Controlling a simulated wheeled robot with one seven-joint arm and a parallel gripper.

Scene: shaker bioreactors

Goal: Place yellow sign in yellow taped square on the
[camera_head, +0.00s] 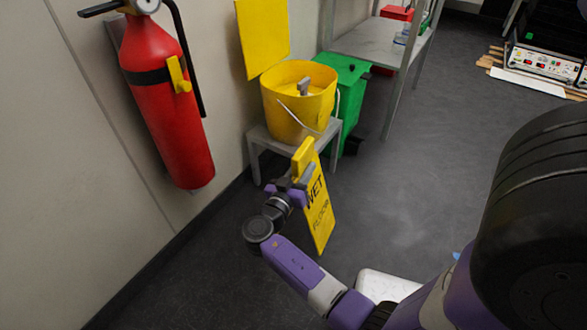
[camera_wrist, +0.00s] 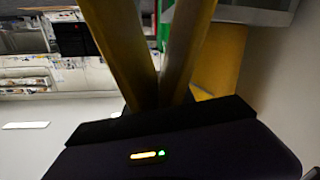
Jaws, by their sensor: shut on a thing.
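The yellow sign (camera_head: 319,212) reads "WET FLOOR" and hangs nearly upright in the head view, tilted a little. My gripper (camera_head: 296,182) is shut on its upper part. In the wrist view, two yellow panels of the sign (camera_wrist: 122,50) rise from my gripper (camera_wrist: 165,105) and spread apart. The sign is in front of a small grey stand. I cannot tell whether its lower edge touches the floor. No yellow taped square is seen in either view.
A yellow bucket (camera_head: 297,112) stands on the grey stand (camera_head: 256,142) by the wall. A green bin (camera_head: 349,95) is behind it. A red fire extinguisher (camera_head: 165,100) hangs on the left wall. A metal table (camera_head: 372,43) stands farther back. Grey floor (camera_head: 420,150) to the right is clear.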

